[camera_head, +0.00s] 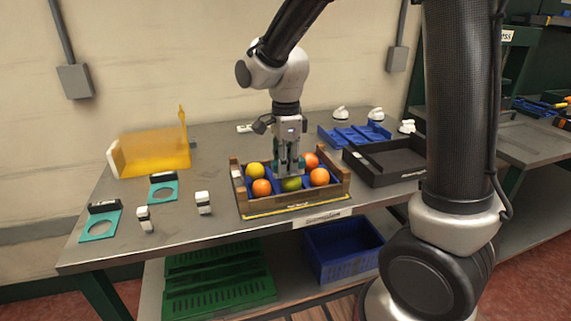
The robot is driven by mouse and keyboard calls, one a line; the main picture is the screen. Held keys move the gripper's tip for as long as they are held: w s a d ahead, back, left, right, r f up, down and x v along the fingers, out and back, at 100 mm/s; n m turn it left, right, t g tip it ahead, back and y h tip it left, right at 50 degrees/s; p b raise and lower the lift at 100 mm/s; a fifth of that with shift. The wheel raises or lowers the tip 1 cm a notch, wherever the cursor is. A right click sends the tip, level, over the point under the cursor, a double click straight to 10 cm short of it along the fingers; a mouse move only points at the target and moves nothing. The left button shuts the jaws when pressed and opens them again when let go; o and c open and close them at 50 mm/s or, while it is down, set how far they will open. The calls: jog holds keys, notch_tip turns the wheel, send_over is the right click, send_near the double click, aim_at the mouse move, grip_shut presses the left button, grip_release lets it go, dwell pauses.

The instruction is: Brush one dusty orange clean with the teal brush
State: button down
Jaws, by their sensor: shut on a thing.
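A wooden crate (296,204) with blue dividers stands on the table, holding several fruits. Orange ones sit at front left (261,187), front right (320,177) and back right (311,160). A yellow one (255,170) is at back left and a green one (291,184) is at front middle. My gripper (289,170) points straight down into the middle of the crate, just behind the green fruit. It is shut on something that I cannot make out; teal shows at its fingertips. I cannot pick out a separate teal brush or dust on any orange.
A black tray (376,178) is right of the crate, with a blue rack (351,135) behind it. A yellow bin (157,152), teal ring pieces (100,226) and small white-and-black items (203,203) are at left. Green (215,296) and blue (345,271) crates sit below.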

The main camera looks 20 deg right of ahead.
jog(key=shift+d, duration=1.1)
jog(key=shift+a, duration=1.4)
jog(key=shift+d, duration=0.7)
jog(key=shift+r, duration=3.5)
